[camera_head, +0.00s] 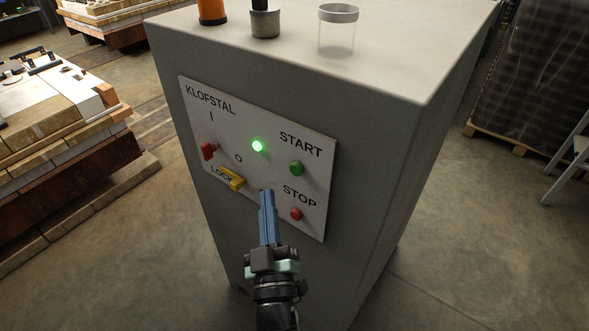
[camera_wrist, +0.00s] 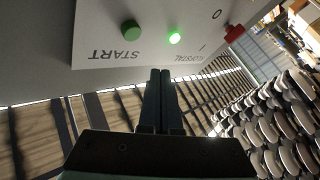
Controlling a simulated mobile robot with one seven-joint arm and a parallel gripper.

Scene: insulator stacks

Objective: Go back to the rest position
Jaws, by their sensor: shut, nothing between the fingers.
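My gripper (camera_head: 266,193) is shut and empty, its blue fingers together in front of the lower part of a white control panel (camera_head: 262,191). The panel is on the front of a grey cabinet (camera_head: 385,150). It carries a lit green lamp (camera_head: 257,146), a green START button (camera_head: 296,168), a red STOP button (camera_head: 296,214), a red switch handle (camera_head: 208,151) and a yellow lock piece (camera_head: 232,179). In the wrist view, the closed gripper (camera_wrist: 161,72) shows below the upside-down panel, with the green button (camera_wrist: 131,30) and lit lamp (camera_wrist: 174,38) above it. Whether the fingertips touch the panel is unclear.
On the cabinet top stand an orange item (camera_head: 212,10), a grey cup (camera_head: 265,22) and a clear jar (camera_head: 337,32). Stacked boards (camera_head: 60,110) stand at left. A dark wrapped pallet load (camera_head: 535,70) and a stool (camera_head: 572,160) are at right. The floor between is clear.

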